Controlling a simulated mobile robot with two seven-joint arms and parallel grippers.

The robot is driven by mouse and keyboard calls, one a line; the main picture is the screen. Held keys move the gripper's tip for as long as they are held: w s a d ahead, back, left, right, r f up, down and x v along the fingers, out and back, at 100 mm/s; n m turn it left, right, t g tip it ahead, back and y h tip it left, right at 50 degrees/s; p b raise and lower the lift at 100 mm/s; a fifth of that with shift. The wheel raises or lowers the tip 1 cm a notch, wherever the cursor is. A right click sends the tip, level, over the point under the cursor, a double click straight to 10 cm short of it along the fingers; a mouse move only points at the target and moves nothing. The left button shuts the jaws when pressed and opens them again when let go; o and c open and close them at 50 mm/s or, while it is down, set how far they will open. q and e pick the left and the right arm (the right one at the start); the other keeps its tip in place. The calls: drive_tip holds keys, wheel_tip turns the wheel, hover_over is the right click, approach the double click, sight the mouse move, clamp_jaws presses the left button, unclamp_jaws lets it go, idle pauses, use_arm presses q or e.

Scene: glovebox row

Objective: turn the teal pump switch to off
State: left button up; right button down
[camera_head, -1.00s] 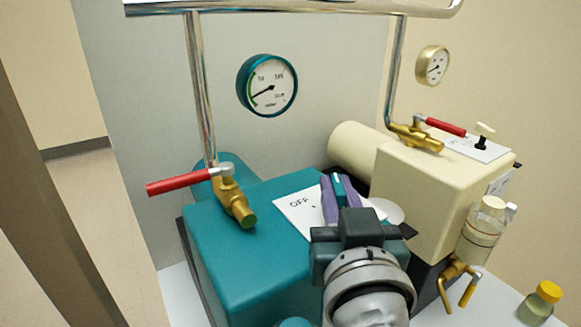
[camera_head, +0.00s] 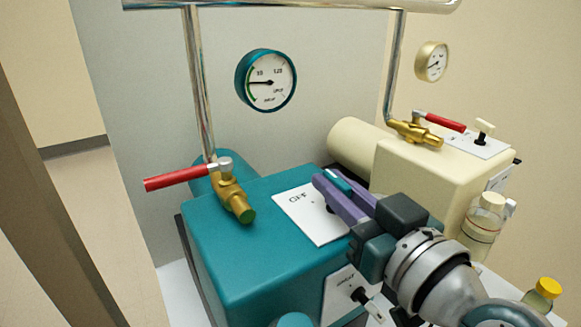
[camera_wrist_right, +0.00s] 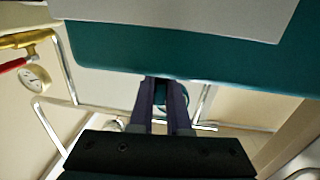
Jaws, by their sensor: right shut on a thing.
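The teal pump (camera_head: 240,270) fills the middle of the head view, with a white switch plate (camera_head: 310,222) on its top. A printed label that reads as OFF, partly blurred, is at the plate's upper left. My right gripper (camera_head: 335,185) is shut on the teal switch handle (camera_head: 338,181); its purple fingers point up and left beside the label. The fingers hide much of the switch's lower part. In the right wrist view the purple fingers (camera_wrist_right: 161,100) show with a teal piece between them. My left gripper is not in view.
A red-handled brass valve (camera_head: 232,195) stands at the pump's left. The cream pump (camera_head: 425,170) is close by at the right, with its own switch (camera_head: 483,131) and red valve handle (camera_head: 437,122). A teal-rimmed gauge (camera_head: 266,81) hangs behind. A yellow-capped bottle (camera_head: 542,295) stands lower right.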

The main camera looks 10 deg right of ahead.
drive_tip(key=shift+n+y+b, duration=0.5)
drive_tip(key=shift+n+y, duration=0.1)
drive_tip(key=shift+y, duration=0.3)
drive_tip(key=c, duration=0.9)
unclamp_jaws()
drive_tip(key=v, duration=0.5)
drive_tip(key=p+v, duration=0.1)
drive_tip(key=v, duration=0.4)
drive_tip(key=shift+r, duration=0.25)
